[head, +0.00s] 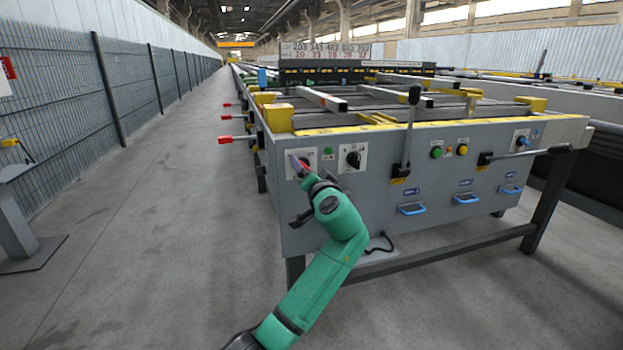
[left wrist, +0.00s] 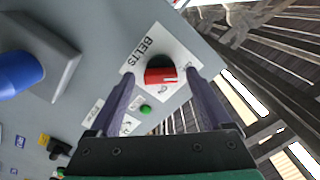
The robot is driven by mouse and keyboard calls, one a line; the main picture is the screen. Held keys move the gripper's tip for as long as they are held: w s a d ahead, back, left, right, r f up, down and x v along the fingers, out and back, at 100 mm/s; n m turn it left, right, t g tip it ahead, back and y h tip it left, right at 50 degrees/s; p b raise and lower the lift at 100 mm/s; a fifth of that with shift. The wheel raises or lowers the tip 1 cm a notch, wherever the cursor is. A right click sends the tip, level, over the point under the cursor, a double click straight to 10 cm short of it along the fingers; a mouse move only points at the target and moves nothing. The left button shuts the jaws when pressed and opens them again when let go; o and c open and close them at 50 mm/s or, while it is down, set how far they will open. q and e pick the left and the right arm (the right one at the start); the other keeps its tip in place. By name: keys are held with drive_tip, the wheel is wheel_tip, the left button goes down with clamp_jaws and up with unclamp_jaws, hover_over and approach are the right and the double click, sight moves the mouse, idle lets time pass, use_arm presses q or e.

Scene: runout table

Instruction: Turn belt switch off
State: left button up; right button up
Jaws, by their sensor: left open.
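The belt switch (left wrist: 160,66) is a black round knob with a red grip on a white plate marked BELTS. In the head view its plate (head: 292,166) is at the left end of the grey front panel, and my gripper partly covers the knob. My left gripper (left wrist: 160,82) is open, with one finger on each side of the knob in the left wrist view. I cannot tell whether the fingers touch it. The right gripper is not in view.
A green button (head: 328,152) and a black rotary switch (head: 353,158) sit right of the belt switch. A tall black lever (head: 408,130) stands further right. Red-tipped handles (head: 228,140) stick out of the table's left side. The left aisle floor (head: 150,200) is clear.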

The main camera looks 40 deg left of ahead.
use_arm(q)
drive_tip(key=p+v, duration=0.2)
drive_tip(key=v, duration=1.2)
